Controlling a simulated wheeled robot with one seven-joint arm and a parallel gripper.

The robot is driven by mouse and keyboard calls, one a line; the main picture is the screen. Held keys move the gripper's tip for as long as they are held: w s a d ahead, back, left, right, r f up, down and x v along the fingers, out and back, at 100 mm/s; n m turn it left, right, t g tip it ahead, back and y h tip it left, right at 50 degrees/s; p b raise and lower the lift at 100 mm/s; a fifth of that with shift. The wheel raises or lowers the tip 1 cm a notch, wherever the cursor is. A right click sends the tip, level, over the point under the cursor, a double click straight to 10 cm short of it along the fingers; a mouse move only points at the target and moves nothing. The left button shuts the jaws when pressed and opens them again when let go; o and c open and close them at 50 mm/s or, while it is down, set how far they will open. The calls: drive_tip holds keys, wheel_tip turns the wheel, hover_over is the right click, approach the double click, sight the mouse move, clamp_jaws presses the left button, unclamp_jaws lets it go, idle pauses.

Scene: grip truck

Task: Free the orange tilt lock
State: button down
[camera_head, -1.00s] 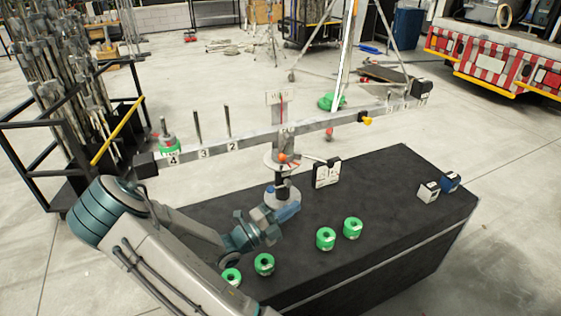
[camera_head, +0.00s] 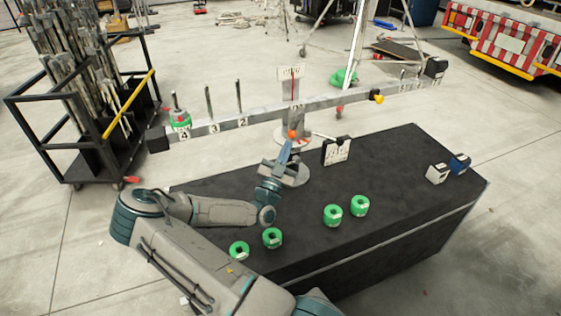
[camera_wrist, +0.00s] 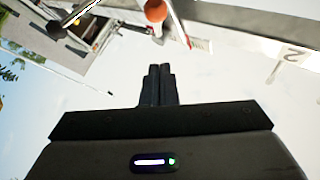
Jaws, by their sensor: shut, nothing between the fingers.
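In the wrist view the orange ball (camera_wrist: 155,10) is at the top edge, on a thin rod. My gripper (camera_head: 288,147) points up just below the ball in the head view. In the wrist view its fingers (camera_wrist: 159,72) are together and empty, with a visible gap between them and the ball. I cannot tell whether the tips touch anything. The beam slopes, with its left end lower.
Several green weights (camera_head: 333,215) stand on the black table (camera_head: 400,180). One green weight (camera_head: 180,120) sits on the beam's left peg. A black-and-white card (camera_head: 337,150) stands right of the post. Two small blocks (camera_head: 437,173) are at the right.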

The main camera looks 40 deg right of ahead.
sight(295, 126)
drive_tip(key=w+d, duration=0.3)
drive_tip(key=d, duration=0.1)
drive_tip(key=shift+r, duration=0.3)
drive_tip(key=shift+w+d+f, duration=0.1)
drive_tip(key=shift+w+d, duration=0.2)
drive_tip(key=shift+w, duration=0.1)
